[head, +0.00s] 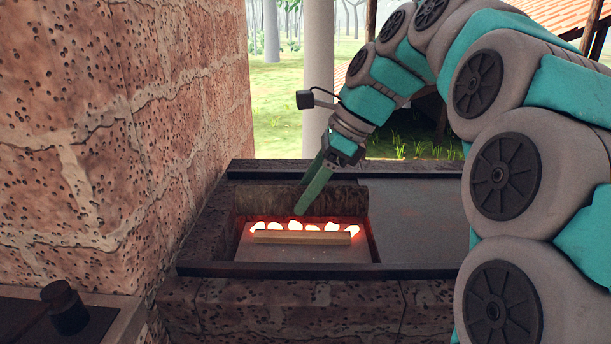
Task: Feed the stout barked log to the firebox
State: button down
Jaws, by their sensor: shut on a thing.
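The stout barked log (345,199) is thick and dark brown. It lies level, left to right, across the back part of the firebox opening, just above the row of glowing coals in the picture. My gripper (303,198) is shut on the log near its middle, with one green finger in front of it and the other mostly hidden behind it. The firebox (290,269) is a sunken rectangular opening with a dark rim. I cannot tell whether the log touches anything below it.
A pale squared stick (300,238) lies in the firebox in front of several glowing coals (310,226). A rough brick wall (110,130) rises close on the left. A flat grey top (420,215) to the right is clear. A dark-handled object (62,305) sits at the lower left.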

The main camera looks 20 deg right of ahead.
notch_tip(320, 180, down, 6)
jog(key=b, duration=0.1)
jog(key=shift+f+b, duration=0.25)
jog(key=shift+b, duration=0.05)
dwell(0.3)
grip_release()
jog(key=shift+r, duration=0.1)
